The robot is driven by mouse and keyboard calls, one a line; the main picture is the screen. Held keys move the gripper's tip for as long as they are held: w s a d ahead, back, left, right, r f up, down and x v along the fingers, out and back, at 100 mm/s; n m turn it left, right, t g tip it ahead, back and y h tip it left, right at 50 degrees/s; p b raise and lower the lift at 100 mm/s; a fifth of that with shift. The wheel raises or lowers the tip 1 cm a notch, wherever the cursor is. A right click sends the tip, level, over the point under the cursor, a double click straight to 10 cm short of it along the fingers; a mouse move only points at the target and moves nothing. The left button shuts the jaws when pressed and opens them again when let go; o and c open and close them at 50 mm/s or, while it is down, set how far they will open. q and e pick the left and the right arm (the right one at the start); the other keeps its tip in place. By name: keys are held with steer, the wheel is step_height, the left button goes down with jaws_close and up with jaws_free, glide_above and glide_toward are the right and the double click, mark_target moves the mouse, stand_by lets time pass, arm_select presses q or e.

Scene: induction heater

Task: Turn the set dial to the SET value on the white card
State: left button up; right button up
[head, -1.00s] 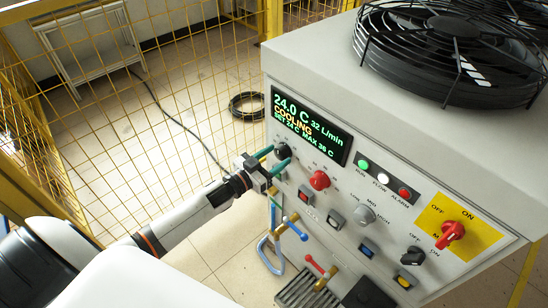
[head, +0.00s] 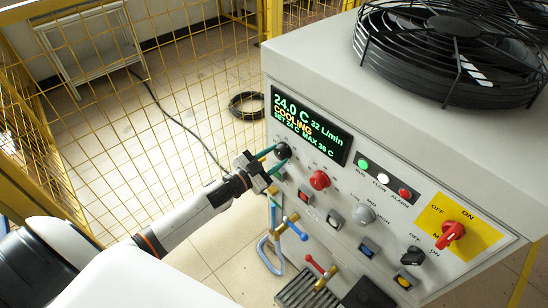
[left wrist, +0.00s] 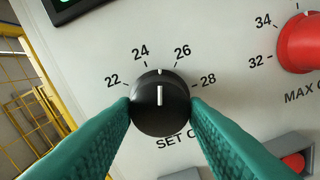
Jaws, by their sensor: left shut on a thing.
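The set dial (left wrist: 160,104) is a black knob, also in the head view (head: 282,151), at the upper left of the heater's panel. Its white pointer line stands between the 24 and 26 marks, near the middle. My left gripper (head: 275,160) has its two green fingers on either side of the knob, shut on it, as the left wrist view (left wrist: 160,112) shows. The display (head: 308,128) above reads 24.0 C, 32 L/min, COOLING, with SET 24 C below. I cannot see a white card in these views. My right gripper is out of view.
A red knob (head: 319,180) sits just right of the set dial. Buttons, a grey knob (head: 365,214), a black switch (head: 412,256) and a red main switch (head: 450,234) fill the panel. Hose fittings (head: 300,231) stick out below. A yellow fence (head: 170,110) stands behind left.

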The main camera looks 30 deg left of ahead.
arm_select(q)
steer(key=m, duration=0.4)
steer(key=shift+m, duration=0.3)
stand_by(0.3)
steer(key=o, duration=1)
steer(key=shift+c, duration=0.2)
steer(key=b+v, duration=0.2)
steer(key=v, duration=1)
